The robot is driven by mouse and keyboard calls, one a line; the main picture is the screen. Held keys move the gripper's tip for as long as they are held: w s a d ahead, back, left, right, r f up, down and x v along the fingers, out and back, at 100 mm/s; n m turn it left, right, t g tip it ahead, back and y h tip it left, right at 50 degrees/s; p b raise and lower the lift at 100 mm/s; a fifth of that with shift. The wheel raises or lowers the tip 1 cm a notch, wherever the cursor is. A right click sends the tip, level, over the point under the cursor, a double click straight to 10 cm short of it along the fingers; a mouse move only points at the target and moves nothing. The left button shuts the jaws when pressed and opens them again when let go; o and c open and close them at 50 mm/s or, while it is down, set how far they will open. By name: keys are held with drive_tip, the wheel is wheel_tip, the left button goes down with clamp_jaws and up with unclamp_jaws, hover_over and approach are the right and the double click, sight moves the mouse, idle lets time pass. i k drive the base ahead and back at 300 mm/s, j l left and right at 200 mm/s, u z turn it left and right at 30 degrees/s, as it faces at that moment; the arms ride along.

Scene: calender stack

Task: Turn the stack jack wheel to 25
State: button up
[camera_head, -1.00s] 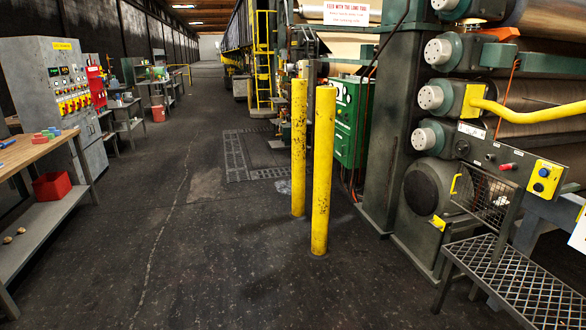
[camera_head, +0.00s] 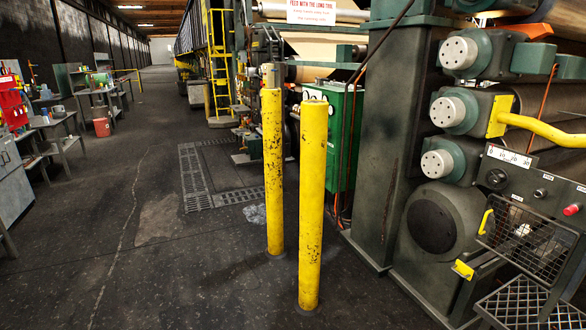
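A dark control panel (camera_head: 535,186) stands at the right, in front of the calender rolls. A white scale plate (camera_head: 509,157) with small numbers is on its upper left. A black round knob or small wheel (camera_head: 496,179) sits just below the scale; I cannot tell whether it is the stack jack wheel. The pointer reading is too small to tell. A larger dark round disc (camera_head: 433,226) is on the machine housing left of the panel. My gripper is not in view.
Two yellow bollards, a nearer one (camera_head: 312,205) and a farther one (camera_head: 272,170), stand left of the machine. A wire basket (camera_head: 527,238) and a metal grate step (camera_head: 520,303) are below the panel. The dark floor (camera_head: 150,270) left of the bollards is open.

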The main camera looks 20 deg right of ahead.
sight(494, 179)
drive_tip(key=i+z, duration=0.15)
drive_tip(key=i, duration=0.4)
drive_tip(key=i+j+z, duration=0.15)
drive_tip(key=i, duration=0.4)
drive_tip(key=i+j+z, duration=0.15)
drive_tip(key=i, duration=0.4)
drive_tip(key=j, duration=0.1)
